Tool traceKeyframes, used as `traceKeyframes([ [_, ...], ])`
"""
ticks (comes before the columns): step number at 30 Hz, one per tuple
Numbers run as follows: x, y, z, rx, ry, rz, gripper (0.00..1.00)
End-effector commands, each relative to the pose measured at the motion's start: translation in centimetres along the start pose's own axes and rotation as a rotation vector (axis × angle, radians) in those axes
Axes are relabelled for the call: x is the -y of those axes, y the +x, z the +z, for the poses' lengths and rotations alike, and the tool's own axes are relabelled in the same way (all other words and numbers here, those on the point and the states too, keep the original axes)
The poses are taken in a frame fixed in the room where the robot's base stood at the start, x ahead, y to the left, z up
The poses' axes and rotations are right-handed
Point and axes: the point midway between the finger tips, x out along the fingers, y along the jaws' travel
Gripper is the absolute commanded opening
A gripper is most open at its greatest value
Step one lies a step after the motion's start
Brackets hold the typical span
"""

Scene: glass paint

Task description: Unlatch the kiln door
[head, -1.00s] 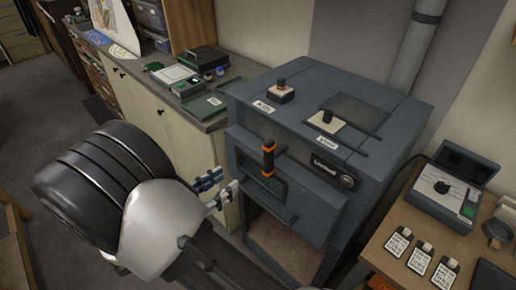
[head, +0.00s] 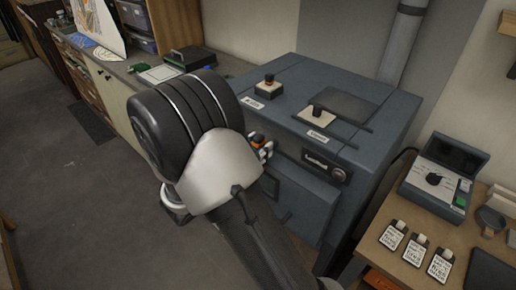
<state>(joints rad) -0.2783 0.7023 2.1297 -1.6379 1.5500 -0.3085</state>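The kiln (head: 345,170) is a blue-grey box on a stand, with its door (head: 300,195) on the front face. The latch handle (head: 257,140) is black with orange bands and stands at the upper left of the door. Only its top shows; my arm covers the rest. My gripper (head: 265,152) is at the latch handle, with pale fingertips close beside it. The wrist hides most of the fingers, so I cannot tell whether they touch or close on the handle. The door looks closed.
A bench (head: 120,85) runs along the left. A wooden table (head: 430,270) with a control box (head: 440,178) and tags stands right. Floor at left is clear.

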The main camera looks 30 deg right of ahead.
Motion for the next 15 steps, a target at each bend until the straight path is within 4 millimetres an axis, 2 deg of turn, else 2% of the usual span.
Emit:
traceKeyframes([
  [3, 0.03, 0.65, -0.02, -0.001, 0.0, -0.001, 0.4],
  [11, 0.0, 0.77, 0.01, -0.001, 0.0, 0.0, 0.4],
  [15, 0.0, 0.76, 0.01, -0.001, 0.0, 0.0, 0.32],
])
